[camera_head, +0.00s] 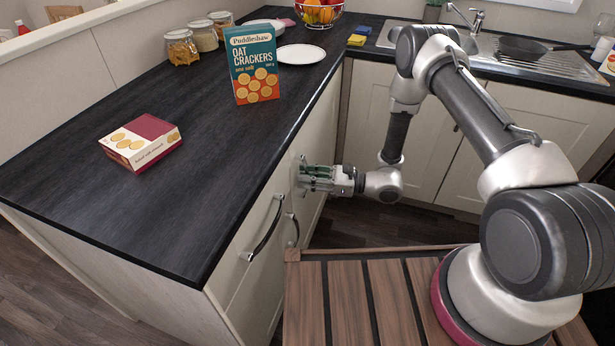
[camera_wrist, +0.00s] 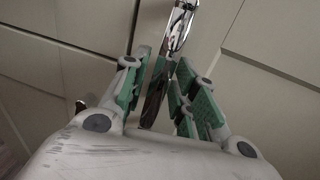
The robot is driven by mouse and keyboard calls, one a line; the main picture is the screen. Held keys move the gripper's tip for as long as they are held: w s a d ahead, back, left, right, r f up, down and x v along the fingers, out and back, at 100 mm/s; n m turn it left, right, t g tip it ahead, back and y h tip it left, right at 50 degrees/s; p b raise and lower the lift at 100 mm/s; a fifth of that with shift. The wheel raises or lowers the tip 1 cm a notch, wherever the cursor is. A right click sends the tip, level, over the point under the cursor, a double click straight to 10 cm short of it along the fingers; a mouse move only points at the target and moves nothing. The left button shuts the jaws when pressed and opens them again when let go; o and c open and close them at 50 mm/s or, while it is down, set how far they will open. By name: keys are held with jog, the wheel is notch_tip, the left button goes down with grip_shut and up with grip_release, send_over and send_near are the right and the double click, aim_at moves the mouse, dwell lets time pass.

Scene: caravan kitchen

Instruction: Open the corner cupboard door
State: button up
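The pale cream door (camera_head: 318,127) I take for the corner cupboard door is in the left cabinet run, under the dark worktop near the inner corner. It looks closed. My gripper (camera_head: 303,180) is at its front, low beside the worktop edge, reaching left. In the wrist view a chrome bar handle (camera_wrist: 156,88) passes between the green-padded fingers of my gripper (camera_wrist: 162,60). A gap shows between the handle and the left finger, so the fingers look open around it. Contact with the right finger is unclear. The head view mostly hides this handle behind the gripper.
Two more handles, a larger one (camera_head: 266,230) and a smaller one (camera_head: 293,230), are on the nearer fronts. An oat crackers box (camera_head: 252,65), a smaller box (camera_head: 141,142) and a white plate (camera_head: 301,54) stand on the worktop (camera_head: 150,215). Dark floor (camera_head: 365,222) is clear below my gripper.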

grip_shut()
jog(key=shift+d, duration=0.1)
